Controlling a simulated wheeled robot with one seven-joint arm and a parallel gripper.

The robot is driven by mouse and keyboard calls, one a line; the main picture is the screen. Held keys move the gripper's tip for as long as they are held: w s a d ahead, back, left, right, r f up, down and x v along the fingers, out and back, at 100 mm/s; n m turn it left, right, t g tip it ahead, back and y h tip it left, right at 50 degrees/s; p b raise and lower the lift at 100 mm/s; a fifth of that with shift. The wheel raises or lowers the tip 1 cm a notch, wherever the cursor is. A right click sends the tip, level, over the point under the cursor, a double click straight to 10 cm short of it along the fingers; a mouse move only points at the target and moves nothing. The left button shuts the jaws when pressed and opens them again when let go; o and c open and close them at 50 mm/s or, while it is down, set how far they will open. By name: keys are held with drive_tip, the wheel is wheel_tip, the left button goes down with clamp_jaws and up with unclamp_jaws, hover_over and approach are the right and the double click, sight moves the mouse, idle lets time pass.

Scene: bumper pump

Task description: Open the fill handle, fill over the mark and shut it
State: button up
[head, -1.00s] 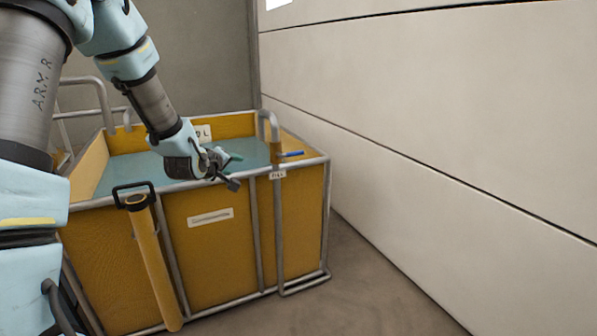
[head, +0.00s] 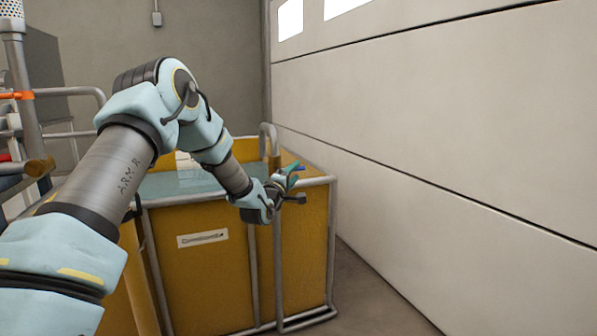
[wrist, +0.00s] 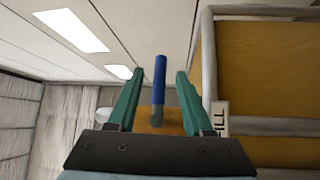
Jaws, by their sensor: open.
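The fill handle is a short blue lever (wrist: 159,78) on a grey pipe at the yellow tank's right corner. In the head view its blue end (head: 299,167) shows just beyond my gripper (head: 294,181). In the wrist view the lever stands in the gap between my two green fingers, with room on both sides. My gripper is open and holds nothing. A white label (wrist: 219,119) reading "ILL" in its visible part is right of the fingers. Teal liquid (head: 180,184) shows in the tank (head: 205,280). I cannot make out a level mark.
A grey tube frame (head: 252,275) runs around the tank. A pale panelled wall (head: 430,150) rises to the right, with a strip of bare floor (head: 375,290) between. Pipework with an orange band (head: 15,95) stands at the far left.

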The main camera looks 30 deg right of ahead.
sight(297, 170)
drive_tip(key=shift+x, duration=1.8)
clamp_jaws()
